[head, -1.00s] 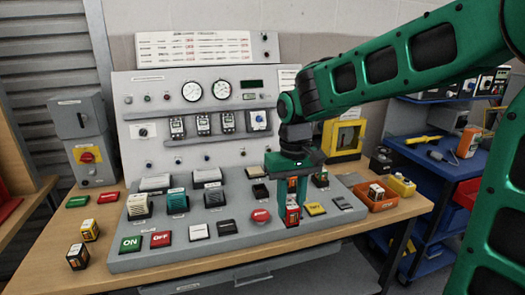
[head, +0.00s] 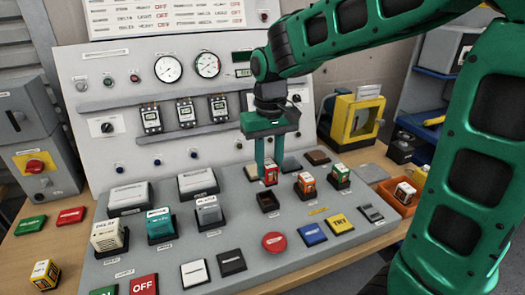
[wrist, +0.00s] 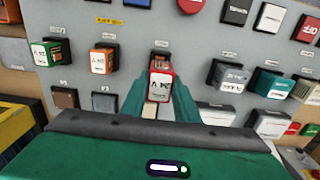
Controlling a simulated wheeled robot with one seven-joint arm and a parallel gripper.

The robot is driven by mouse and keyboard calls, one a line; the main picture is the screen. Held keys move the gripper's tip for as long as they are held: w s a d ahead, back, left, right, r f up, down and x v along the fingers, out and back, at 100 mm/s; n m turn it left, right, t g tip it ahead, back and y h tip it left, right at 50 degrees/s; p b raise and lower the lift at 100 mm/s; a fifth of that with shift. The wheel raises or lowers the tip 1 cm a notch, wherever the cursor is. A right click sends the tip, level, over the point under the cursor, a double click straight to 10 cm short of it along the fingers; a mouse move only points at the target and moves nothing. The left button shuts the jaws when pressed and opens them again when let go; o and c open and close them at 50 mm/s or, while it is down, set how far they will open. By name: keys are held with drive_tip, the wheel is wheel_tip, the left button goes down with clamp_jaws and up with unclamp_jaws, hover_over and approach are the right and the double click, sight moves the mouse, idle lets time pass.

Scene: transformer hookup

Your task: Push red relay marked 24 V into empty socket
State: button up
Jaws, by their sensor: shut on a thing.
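My gripper (head: 270,168) is shut on a red relay (head: 270,174), held upright above the sloped grey panel (head: 185,272). In the wrist view the red relay (wrist: 160,82) sits between the green fingers, its white label facing the camera; I cannot read its marking surely. A dark empty socket (head: 267,201) lies on the panel just in front of the held relay in the head view. In the wrist view the socket (wrist: 160,54) shows just beyond the relay and is partly hidden by it. The relay appears apart from the socket.
An orange relay (head: 305,185) and a green relay (head: 339,176) stand in sockets right of the empty one. A grey block (head: 208,210) and a teal block (head: 160,226) stand to its left. A red button (head: 274,242) is in front. The upright meter board (head: 200,125) rises behind.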

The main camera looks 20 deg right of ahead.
sight(268, 180)
drive_tip(key=shift+w, duration=0.45)
drive_tip(key=shift+s+f, duration=0.1)
drive_tip(key=shift+d+f, duration=0.1)
drive_tip(key=shift+f, duration=2.8)
drive_tip(key=shift+s+f, duration=0.1)
drive_tip(key=shift+f, duration=1.35)
drive_tip(key=o, duration=1.2)
drive_tip(key=shift+c, duration=0.2)
drive_tip(key=shift+r, duration=0.1)
